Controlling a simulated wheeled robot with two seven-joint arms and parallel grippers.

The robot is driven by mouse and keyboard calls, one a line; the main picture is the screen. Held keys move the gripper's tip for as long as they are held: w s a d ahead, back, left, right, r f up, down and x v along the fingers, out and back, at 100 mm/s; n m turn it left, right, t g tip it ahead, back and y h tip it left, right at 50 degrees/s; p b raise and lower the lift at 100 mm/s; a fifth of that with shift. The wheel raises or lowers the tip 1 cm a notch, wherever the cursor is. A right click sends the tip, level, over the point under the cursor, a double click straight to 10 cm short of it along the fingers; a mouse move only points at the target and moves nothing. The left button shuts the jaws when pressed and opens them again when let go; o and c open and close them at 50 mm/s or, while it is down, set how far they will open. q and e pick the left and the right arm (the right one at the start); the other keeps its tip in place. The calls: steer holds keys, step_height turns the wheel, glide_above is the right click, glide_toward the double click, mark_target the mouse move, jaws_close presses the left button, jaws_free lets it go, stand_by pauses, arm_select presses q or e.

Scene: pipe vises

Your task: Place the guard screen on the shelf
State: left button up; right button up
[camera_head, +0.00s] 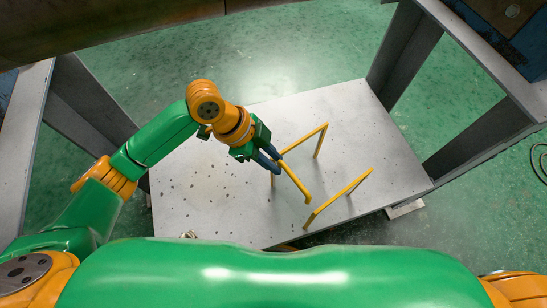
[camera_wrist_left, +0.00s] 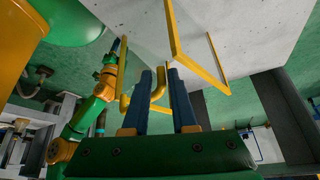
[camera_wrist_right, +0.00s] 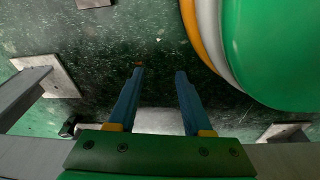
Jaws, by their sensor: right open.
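The guard screen (camera_head: 296,183) is a yellow tube frame that looks to hold clear panes. It shows over the pale grey plate (camera_head: 205,205) in the head view, and I cannot tell whether it touches it. My left gripper (camera_head: 275,163) is at the frame's left corner. In the left wrist view its blue fingers (camera_wrist_left: 160,75) close around a yellow bar of the frame (camera_wrist_left: 204,73). My right gripper (camera_wrist_right: 159,72) is open and empty over the dark green floor, outside the head view. I cannot make out for certain which surface is the shelf.
Grey steel posts stand at the left (camera_head: 95,100) and right (camera_head: 405,45) of the plate. A brown beam (camera_head: 100,22) crosses the top left. The plate's left part is bare and speckled. A cable (camera_head: 540,160) lies on the floor at the far right.

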arm_select(q)
steer(key=shift+o, duration=1)
steer(key=shift+r, duration=0.1)
steer(key=p+v, duration=0.2)
steer(key=v, duration=0.5)
steer(key=shift+r+p, duration=0.25)
steer(key=shift+p, duration=0.15)
arm_select(e)
steer(key=s+d, duration=0.2)
steer(key=shift+s+d+r, duration=0.1)
steer(key=shift+s+r, duration=0.2)
